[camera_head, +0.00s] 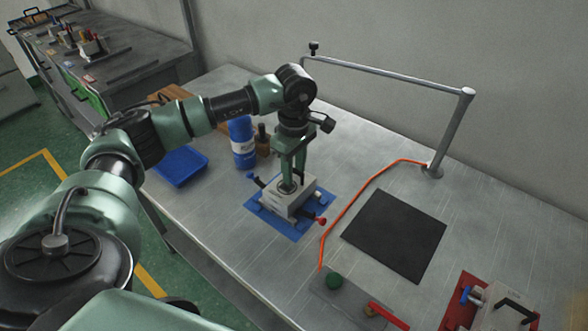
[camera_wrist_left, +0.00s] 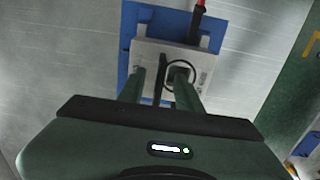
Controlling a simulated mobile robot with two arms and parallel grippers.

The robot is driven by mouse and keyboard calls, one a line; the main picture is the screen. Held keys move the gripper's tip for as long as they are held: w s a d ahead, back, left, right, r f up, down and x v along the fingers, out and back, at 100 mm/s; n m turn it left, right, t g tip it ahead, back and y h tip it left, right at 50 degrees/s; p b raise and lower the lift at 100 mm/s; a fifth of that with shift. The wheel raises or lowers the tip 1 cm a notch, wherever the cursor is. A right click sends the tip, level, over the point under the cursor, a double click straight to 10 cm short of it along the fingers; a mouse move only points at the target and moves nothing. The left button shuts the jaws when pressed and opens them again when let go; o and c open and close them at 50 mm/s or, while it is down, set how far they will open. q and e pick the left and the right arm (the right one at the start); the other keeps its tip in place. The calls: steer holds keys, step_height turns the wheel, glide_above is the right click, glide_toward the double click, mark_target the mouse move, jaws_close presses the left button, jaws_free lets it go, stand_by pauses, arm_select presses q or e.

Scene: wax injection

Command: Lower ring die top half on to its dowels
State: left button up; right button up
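The ring die (camera_head: 290,204) is a pale grey block on a blue mat (camera_head: 263,215), with a red-tipped part at its front right and a dark blue-tipped handle at its left. Its top half shows from above in the left wrist view (camera_wrist_left: 150,60), with a thin black bar and a black ring on it. My left gripper (camera_head: 289,184) points straight down at the top of the die. Its fingers (camera_wrist_left: 161,82) stand apart on either side of the bar, with gaps visible. The dowels and the seam between halves are hidden. My right gripper is not in view.
A blue bottle (camera_head: 242,146) and a brown bottle (camera_head: 263,141) stand behind the die, near a blue tray (camera_head: 180,166). A metal post (camera_head: 451,130) stands at the back.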

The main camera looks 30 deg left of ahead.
arm_select(q)
step_height(320, 180, up, 8)
steer(key=shift+f+b, duration=0.2)
steer(key=shift+b, duration=0.55)
